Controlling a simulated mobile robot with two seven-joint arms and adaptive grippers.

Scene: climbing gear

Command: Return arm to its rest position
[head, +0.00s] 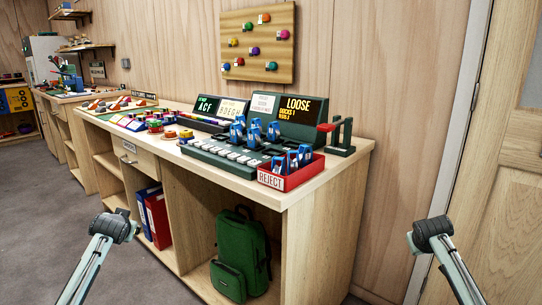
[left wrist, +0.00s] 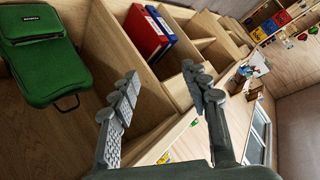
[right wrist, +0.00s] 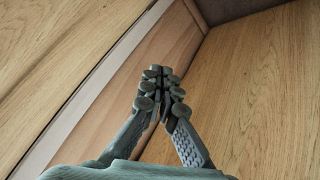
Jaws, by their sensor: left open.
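In the left wrist view my left gripper (left wrist: 161,76) has its two fingers spread wide with nothing between them. The green backpack and the open shelves of the bench lie beyond it, and I see no contact. In the right wrist view my right gripper (right wrist: 158,72) has its fingertips together with nothing visible between them. Plain wooden panels fill the background there. In the head view, parts of my two arms show at the lower left and lower right, both clear of the bench. Neither gripper's fingers can be made out in the head view.
A wooden bench (head: 301,203) carries a green tray (head: 225,153) with blue devices, a red REJECT bin (head: 291,176) holding several, and display screens (head: 289,117). A green backpack (head: 241,252) and binders (head: 157,217) sit below. A door is at right; grey floor is open at left.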

